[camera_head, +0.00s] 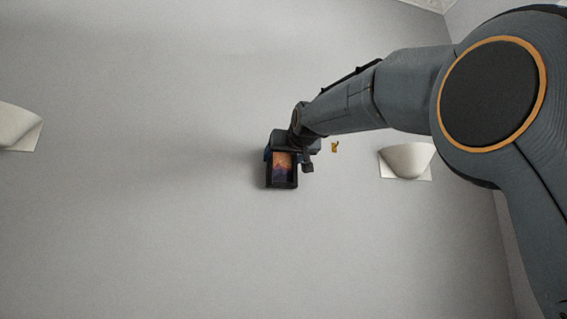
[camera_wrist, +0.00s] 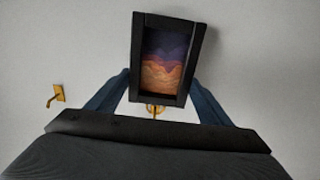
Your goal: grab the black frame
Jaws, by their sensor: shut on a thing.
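The black frame (camera_head: 282,185) holds a picture in orange and purple. It is at the end of my arm in front of the pale wall in the head view. In the wrist view the black frame (camera_wrist: 140,55) is slightly tilted, with its picture facing the camera. My gripper (camera_head: 281,158) is shut on the frame, with one blue-grey finger at each side of it. The fingers also show in the wrist view (camera_wrist: 157,88). The fingertips are partly hidden behind the frame.
A small brass hook (camera_head: 335,147) is on the wall right of my gripper; a brass hook (camera_wrist: 57,96) also shows at left in the wrist view. Another brass piece (camera_wrist: 155,110) shows below the frame. White wall fixtures stand at right (camera_head: 406,161) and far left (camera_head: 18,127).

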